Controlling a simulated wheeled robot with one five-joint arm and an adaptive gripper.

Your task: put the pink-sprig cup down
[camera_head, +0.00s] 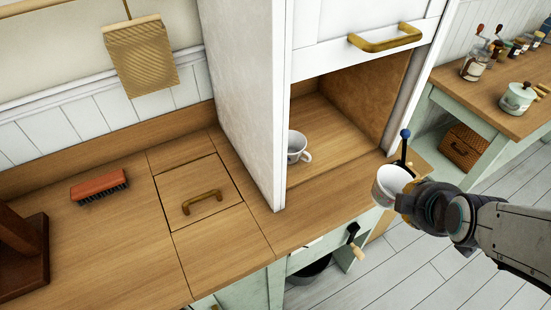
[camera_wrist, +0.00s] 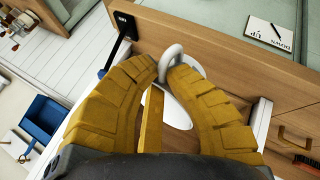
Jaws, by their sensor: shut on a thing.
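The pink-sprig cup (camera_head: 388,186) is white and held in the air at the right, in front of the counter's front edge. Its mouth faces up; its sprig is too small to make out clearly. My gripper (camera_head: 406,203) is shut on it from the right. In the wrist view, my gripper's yellow fingers (camera_wrist: 166,74) close on the cup's white handle (camera_wrist: 172,52). The cup's white body (camera_wrist: 177,112) shows between the fingers and is mostly hidden by them. A second white cup (camera_head: 297,146) stands inside the open cabinet, partly hidden by its side wall.
The wooden cabinet floor (camera_head: 340,133) is clear right of the second cup. A blue-knobbed lever (camera_head: 404,146) stands close behind the held cup. The raised white door (camera_head: 365,30) hangs above the opening. A brush (camera_head: 99,187) lies on the left counter (camera_head: 110,245).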

